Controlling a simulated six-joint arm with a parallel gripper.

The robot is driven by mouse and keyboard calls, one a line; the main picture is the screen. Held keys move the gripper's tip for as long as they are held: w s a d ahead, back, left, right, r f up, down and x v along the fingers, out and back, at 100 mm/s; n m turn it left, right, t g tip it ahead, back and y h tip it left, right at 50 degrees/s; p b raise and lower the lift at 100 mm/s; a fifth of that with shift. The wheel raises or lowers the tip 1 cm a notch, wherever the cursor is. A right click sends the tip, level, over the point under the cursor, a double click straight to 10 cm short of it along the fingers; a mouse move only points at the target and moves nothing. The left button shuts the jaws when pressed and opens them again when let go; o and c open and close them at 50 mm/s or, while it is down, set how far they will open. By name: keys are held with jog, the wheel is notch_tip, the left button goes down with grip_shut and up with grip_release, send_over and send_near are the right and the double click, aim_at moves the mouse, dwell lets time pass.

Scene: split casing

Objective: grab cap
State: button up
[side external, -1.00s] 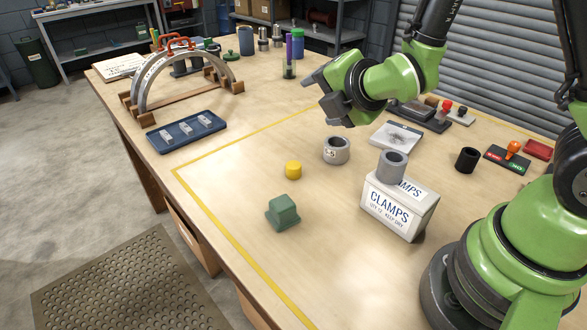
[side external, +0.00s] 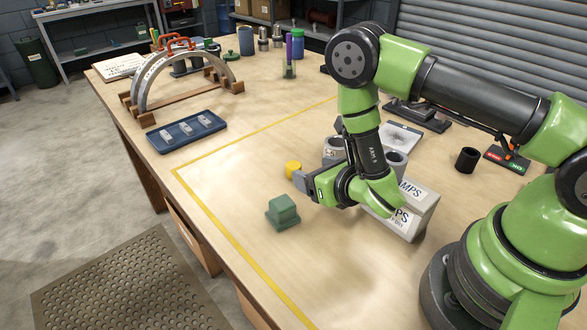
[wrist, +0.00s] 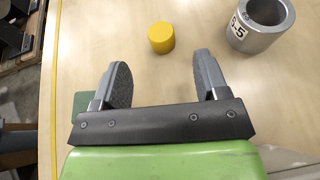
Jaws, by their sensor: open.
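The cap, a small yellow cylinder, stands on the wooden table; it shows in the side view (side external: 292,168) and at the top middle of the wrist view (wrist: 161,38). My gripper (wrist: 160,72) is open and empty, its two grey fingers apart. In the wrist view the cap lies just beyond the fingertips, in line with the gap between them, not between the fingers. In the side view my gripper (side external: 299,182) is low over the table beside the cap, and its fingers partly overlap the cap's lower right.
A green block (side external: 282,212) stands in front of the gripper. A grey ring marked 5 (wrist: 262,24) stands right of the cap. The table left of the cap is clear.

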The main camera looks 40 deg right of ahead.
aim_at(294, 166)
jog(key=shift+w+f, duration=0.3)
jog(key=shift+w, duration=0.15)
jog(key=shift+x, duration=3.3)
jog(key=shift+d, duration=0.1)
jog(key=c, duration=1)
